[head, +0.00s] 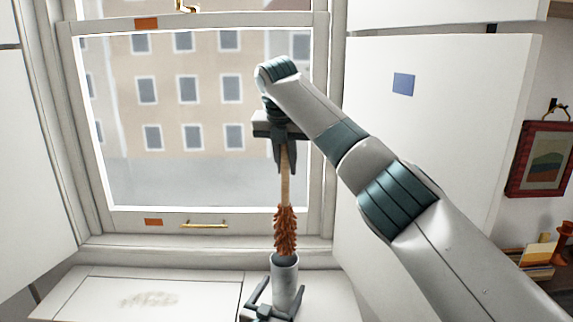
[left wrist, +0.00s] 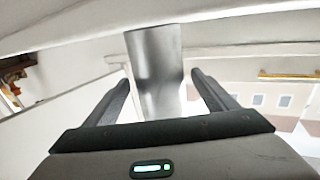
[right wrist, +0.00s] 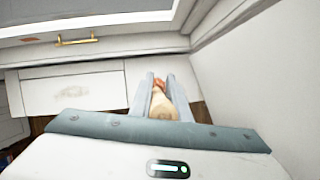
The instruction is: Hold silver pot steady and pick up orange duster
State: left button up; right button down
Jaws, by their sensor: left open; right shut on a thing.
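The orange duster (head: 285,228) hangs upright by its wooden handle just above the mouth of the silver pot (head: 286,285). Its lower tip is at or very near the rim, and I cannot tell whether it is fully clear. My right gripper (head: 284,160) is shut on the handle from above; the handle end (right wrist: 165,106) shows between its fingers in the right wrist view. My left gripper (head: 272,300) is low at the pot, its open fingers on either side of it. The pot (left wrist: 156,75) stands between those fingers in the left wrist view.
The pot stands on a white sill (head: 140,294) before a window (head: 190,120) with a brass handle (head: 205,225). White panels (head: 430,130) flank both sides. A red picture frame (head: 540,160) and books (head: 530,262) are at the right.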

pick_arm(q)
jog(key=v, duration=0.9)
jog(key=shift+s, duration=0.25)
jog(key=shift+a+f, duration=0.1)
jog(key=shift+a, duration=0.05)
